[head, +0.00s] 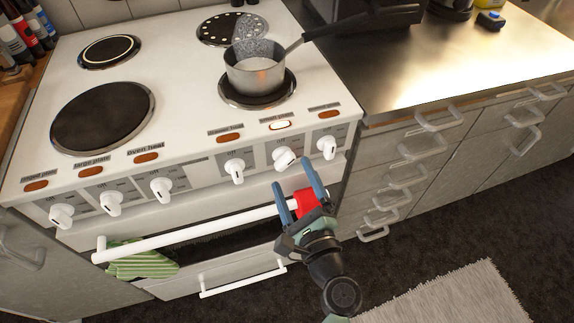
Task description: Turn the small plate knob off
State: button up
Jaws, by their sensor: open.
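The small plate knob (284,158) is a white knob on the cooker's front panel, second from the right. It sits turned at a slant, unlike the more upright knobs beside it. The small plate lamp (280,125) above it glows bright, while the other lamps are dull orange. My gripper (291,173) is open, its two blue fingers pointing up at the panel just below and to the right of this knob. The fingertips look close to the knob, but I cannot tell whether they touch it. Nothing shows held between them.
A saucepan (254,72) stands on the front right hotplate, its handle pointing right. The white oven rail (190,235) runs behind my gripper, with a green striped towel (143,262) at its left. A red item (307,201) shows by the fingers. Neighbouring knobs (326,147) (235,170) are close.

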aim_at(287, 166)
jog(key=shift+x, duration=1.85)
jog(key=c, duration=1.4)
jog(key=shift+o, duration=0.2)
jog(key=shift+f+n+b, duration=0.1)
jog(key=shift+n+b, duration=0.2)
jog(key=shift+b, duration=0.05)
jog(key=n+b, duration=0.3)
jog(key=shift+f, duration=0.1)
jog(key=n+b, duration=0.3)
jog(key=n, duration=0.2)
jog(key=shift+n+b, duration=0.3)
jog(key=shift+b, duration=0.05)
jog(key=o, duration=1.4)
jog(key=shift+c, duration=0.2)
